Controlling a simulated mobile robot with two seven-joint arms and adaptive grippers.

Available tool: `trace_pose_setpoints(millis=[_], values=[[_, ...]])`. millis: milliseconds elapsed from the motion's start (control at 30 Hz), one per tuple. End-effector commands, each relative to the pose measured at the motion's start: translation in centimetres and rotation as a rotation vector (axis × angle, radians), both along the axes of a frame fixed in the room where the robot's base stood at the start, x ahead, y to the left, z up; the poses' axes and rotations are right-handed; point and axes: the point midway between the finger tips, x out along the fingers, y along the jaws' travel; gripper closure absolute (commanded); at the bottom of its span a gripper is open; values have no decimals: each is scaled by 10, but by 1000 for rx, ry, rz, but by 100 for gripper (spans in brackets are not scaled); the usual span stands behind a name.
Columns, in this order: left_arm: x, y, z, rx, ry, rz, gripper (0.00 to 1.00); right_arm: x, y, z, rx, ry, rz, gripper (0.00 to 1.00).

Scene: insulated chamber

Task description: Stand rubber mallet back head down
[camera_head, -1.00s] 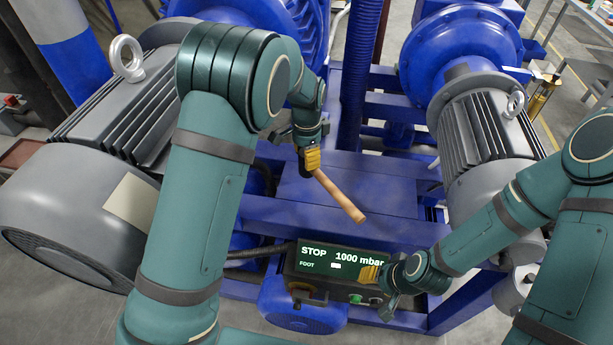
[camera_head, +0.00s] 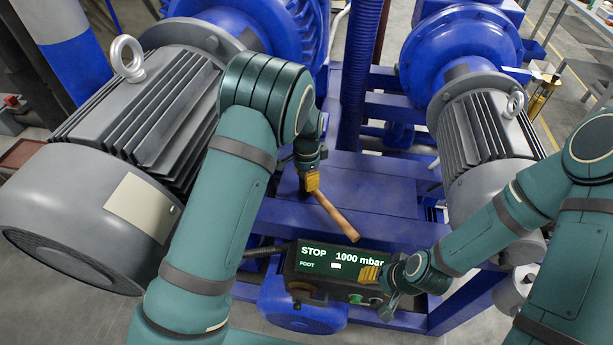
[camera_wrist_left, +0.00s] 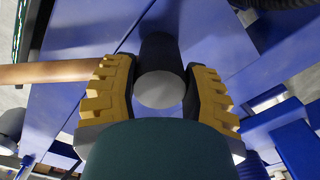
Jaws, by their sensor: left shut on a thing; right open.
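My left gripper (camera_head: 311,182) is shut on the rubber mallet, above the blue frame deck. The mallet's wooden handle (camera_head: 337,217) slants down to the right from the fingers, its free end close to the display box's top edge in the picture. In the left wrist view, the yellow fingers (camera_wrist_left: 158,95) flank the dark mallet head (camera_wrist_left: 160,52), which shows a pale round face. The handle also shows there, running left (camera_wrist_left: 55,73). Whether the head touches the deck is unclear. My right gripper (camera_head: 378,275) is open and empty in front of the display box.
A display box (camera_head: 330,262) reading STOP and 1000 mbar stands at the front of the blue deck (camera_head: 375,178). A large grey motor (camera_head: 85,200) is at the left, another (camera_head: 485,130) at the right. A blue ribbed hose (camera_head: 362,65) rises behind. The deck's middle looks clear.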

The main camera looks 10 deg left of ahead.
Motion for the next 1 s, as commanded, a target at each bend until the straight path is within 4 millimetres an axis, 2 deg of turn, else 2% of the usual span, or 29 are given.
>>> trace_pose_setpoints(millis=[67, 100, 133, 167, 567, 667, 1000], values=[[0, 0, -3, -1, -1, 1, 96, 0, 0, -3, 0, 0, 0, 53], [0, 0, -3, -1, 1, 0, 39, 0, 0, -3, 0, 0, 0, 53], [0, 0, -3, -1, 1, 0, 29, 0, 0, -2, 0, 0, 0, 53], [0, 0, -2, -1, 1, 0, 24, 0, 0, -2, 0, 0, 0, 53], [0, 0, 2, 1, 1, 0, 24, 0, 0, 2, 0, 0, 0, 53], [0, 0, 14, -2, -1, 0, 24, 0, 0, 0, 0, 0, 0, 53], [0, -1, 83, -2, -2, 0, 24, 0, 0, 0, 0, 0, 0, 53]])
